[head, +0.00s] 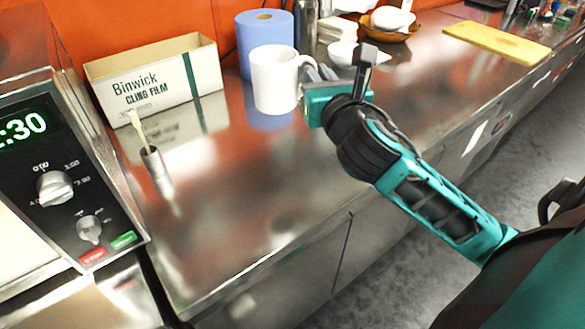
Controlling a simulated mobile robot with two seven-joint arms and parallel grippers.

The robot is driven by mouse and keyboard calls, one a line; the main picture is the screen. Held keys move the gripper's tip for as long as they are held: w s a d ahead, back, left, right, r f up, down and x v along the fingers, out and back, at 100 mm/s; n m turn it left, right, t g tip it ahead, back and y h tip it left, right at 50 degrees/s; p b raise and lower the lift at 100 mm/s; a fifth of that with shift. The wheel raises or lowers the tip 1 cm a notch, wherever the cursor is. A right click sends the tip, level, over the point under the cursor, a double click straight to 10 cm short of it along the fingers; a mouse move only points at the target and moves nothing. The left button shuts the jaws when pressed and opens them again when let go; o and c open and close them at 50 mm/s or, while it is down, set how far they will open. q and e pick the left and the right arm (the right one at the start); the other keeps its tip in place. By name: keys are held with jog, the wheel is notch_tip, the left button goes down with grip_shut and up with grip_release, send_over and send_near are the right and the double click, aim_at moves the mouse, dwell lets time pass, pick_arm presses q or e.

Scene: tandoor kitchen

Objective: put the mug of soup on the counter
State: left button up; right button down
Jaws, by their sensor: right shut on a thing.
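The white mug (274,82) is upright over the back part of the steel counter (270,190), in front of a blue paper roll. Its opening faces away enough that I cannot see any soup. My right gripper (314,78) comes in from the right and is shut on the mug at its handle side. The handle is partly hidden by the fingers. I cannot tell whether the mug's base touches the counter or is slightly above it. My left gripper is not in view.
A cling film box (160,82) stands left of the mug, with the blue roll (264,38) behind. A small metal pot with a brush (155,165) and a microwave (60,180) are at left. A bowl (343,54) and yellow board (497,43) lie right. The front counter is clear.

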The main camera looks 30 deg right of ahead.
notch_tip(320, 180, down, 15)
jog(key=shift+r+b, duration=0.1)
jog(key=shift+b, duration=0.4)
notch_tip(320, 180, down, 4)
jog(key=shift+f+b, duration=0.1)
jog(key=shift+b, duration=0.95)
jog(key=c, duration=1.1)
grip_release()
jog(key=shift+c, duration=0.2)
jog(key=shift+a, duration=0.1)
